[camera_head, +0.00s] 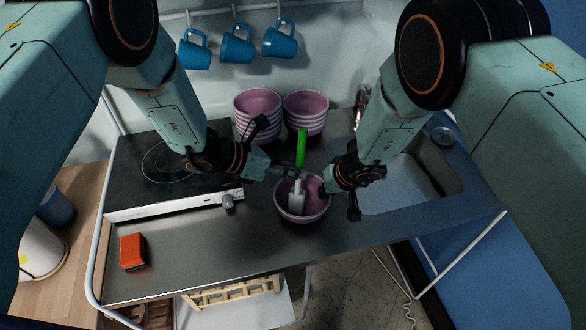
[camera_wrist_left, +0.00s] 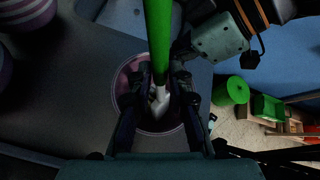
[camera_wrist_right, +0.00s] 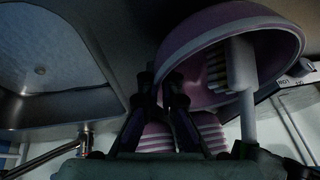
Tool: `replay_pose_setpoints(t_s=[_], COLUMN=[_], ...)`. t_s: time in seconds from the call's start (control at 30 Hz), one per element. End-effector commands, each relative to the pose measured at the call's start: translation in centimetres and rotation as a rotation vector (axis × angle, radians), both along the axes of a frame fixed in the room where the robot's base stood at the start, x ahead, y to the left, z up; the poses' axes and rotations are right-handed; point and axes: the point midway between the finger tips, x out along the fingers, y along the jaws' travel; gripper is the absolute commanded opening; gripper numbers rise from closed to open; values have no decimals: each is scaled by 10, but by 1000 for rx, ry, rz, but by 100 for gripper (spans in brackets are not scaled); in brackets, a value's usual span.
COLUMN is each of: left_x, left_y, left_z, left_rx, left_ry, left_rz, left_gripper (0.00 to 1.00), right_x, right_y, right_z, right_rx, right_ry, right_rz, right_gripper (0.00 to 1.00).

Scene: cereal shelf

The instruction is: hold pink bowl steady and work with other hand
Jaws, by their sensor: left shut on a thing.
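The pink bowl (camera_head: 302,212) stands on the metal counter near its front. It also shows in the left wrist view (camera_wrist_left: 127,78) and, from low down, in the right wrist view (camera_wrist_right: 205,35). A brush with a green handle (camera_head: 302,150) and a white head (camera_head: 296,196) stands with its head inside the bowl. Its pale bristles (camera_wrist_right: 217,70) face the bowl wall. My left gripper (camera_head: 297,173) is shut on the brush above the bowl. My right gripper (camera_wrist_right: 164,80) is at the bowl's rim with its fingers close together; whether they grip it is unclear.
Two stacks of pink-and-white bowls (camera_head: 257,104) (camera_head: 305,104) stand behind. A stove (camera_head: 160,205) lies left, a sink (camera_head: 410,185) right. A red-orange sponge (camera_head: 132,251) lies at front left. Blue mugs (camera_head: 237,47) hang at the back. The counter between sponge and bowl is clear.

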Motion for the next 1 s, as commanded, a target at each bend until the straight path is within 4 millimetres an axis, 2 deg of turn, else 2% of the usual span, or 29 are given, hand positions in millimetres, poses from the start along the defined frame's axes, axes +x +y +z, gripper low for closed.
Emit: replay_pose_setpoints(t_s=[0.6,1.0], left_x=[-5,-3], left_y=[-24,-10], left_z=[5,1], left_rx=[1,0], left_ry=[3,3], left_rz=[-3,-1], left_gripper=[0,0], right_x=[-3,-3], right_y=[0,0], right_z=[-3,-3], right_rx=[-1,-2], right_ry=[7,7], right_rz=[1,1], right_gripper=[0,0])
